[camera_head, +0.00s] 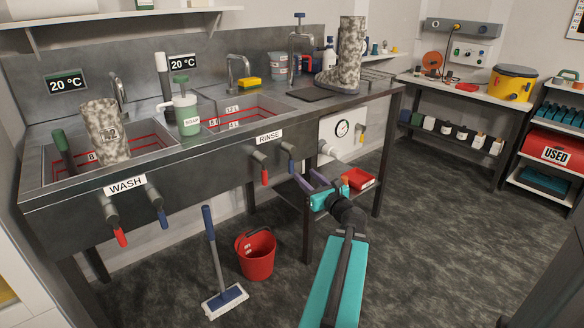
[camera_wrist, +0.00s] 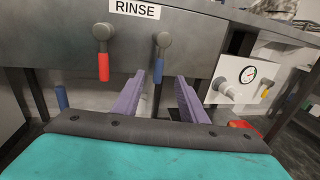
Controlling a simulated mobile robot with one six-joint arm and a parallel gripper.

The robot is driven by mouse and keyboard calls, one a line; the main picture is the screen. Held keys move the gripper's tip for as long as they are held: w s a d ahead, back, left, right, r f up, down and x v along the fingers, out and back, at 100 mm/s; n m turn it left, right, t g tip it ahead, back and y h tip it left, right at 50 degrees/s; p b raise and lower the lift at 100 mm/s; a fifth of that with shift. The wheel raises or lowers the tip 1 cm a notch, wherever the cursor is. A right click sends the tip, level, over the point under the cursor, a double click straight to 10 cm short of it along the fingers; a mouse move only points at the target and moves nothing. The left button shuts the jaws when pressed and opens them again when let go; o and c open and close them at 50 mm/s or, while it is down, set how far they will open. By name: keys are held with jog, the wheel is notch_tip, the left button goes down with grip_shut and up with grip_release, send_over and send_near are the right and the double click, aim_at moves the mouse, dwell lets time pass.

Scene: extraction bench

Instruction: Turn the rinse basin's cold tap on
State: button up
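The rinse basin (camera_head: 240,108) carries a RINSE label (camera_head: 269,138) on its front. Below the label are two taps with hanging levers. The red-handled tap (camera_head: 264,175) is on the left, and it also shows in the wrist view (camera_wrist: 103,66). The blue-handled cold tap (camera_head: 290,165) is on the right; in the wrist view its blue lever (camera_wrist: 158,72) points down. My gripper (camera_head: 303,175) is open and empty, with purple fingers. In the wrist view the blue lever appears between the fingertips (camera_wrist: 160,80); contact cannot be told.
The wash basin (camera_head: 60,172) has its own red and blue taps to the left. A red bucket (camera_head: 256,257) and a floor brush (camera_head: 224,300) stand below. A gauge panel (camera_head: 342,132) and a red tray (camera_head: 358,179) are to the right of my gripper.

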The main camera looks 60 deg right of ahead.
aim_at(293, 164)
jog(key=shift+w+d+f+b, duration=0.15)
jog(key=shift+w+b, duration=0.2)
jog(key=shift+b, duration=0.45)
jog(key=shift+b+x, duration=0.8)
jog(key=shift+x, duration=4.75)
